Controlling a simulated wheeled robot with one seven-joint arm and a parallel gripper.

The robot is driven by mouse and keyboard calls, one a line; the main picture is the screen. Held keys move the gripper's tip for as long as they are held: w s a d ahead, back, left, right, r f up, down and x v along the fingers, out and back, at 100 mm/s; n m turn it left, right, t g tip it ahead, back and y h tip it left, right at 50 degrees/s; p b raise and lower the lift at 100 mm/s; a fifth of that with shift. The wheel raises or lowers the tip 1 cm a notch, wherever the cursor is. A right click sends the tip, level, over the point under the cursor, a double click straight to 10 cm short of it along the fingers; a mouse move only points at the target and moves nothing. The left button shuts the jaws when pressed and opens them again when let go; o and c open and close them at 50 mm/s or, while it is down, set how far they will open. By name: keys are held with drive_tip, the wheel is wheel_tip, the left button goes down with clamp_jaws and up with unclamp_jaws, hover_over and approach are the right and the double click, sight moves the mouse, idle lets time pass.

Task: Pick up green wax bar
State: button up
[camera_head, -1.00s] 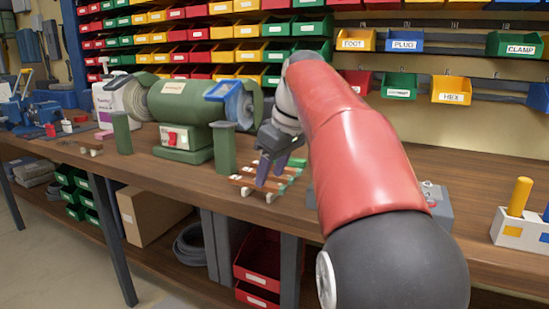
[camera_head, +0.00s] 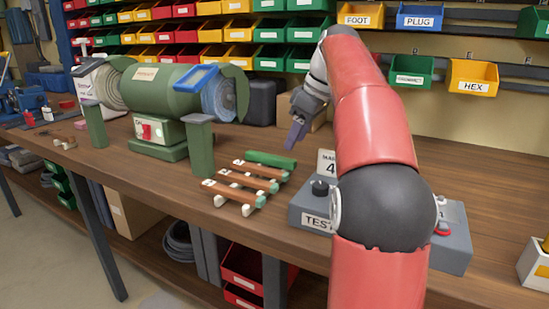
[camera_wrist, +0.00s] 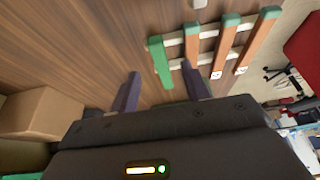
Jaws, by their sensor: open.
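In the wrist view the green bar (camera_wrist: 160,62) lies beside the brown bars, just beyond my fingertips. My gripper (camera_head: 296,134) is above the bench, to the right of the green bar and apart from it. In the wrist view my two fingers (camera_wrist: 160,80) are spread with nothing between them.
A green bench grinder (camera_head: 170,95) stands left of the rack. A grey tester box (camera_head: 310,206) sits to the right, near my arm. A cardboard box (camera_wrist: 42,115) and a black case (camera_head: 262,101) stand behind. Bins line the wall.

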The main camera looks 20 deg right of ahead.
sight(285, 159)
drive_tip(key=b+x, duration=0.1)
drive_tip(key=x, duration=0.5)
drive_tip(key=shift+w+a+f, duration=0.1)
drive_tip(key=shift+w, duration=0.15)
drive_tip(key=shift+c, duration=0.2)
clamp_jaws()
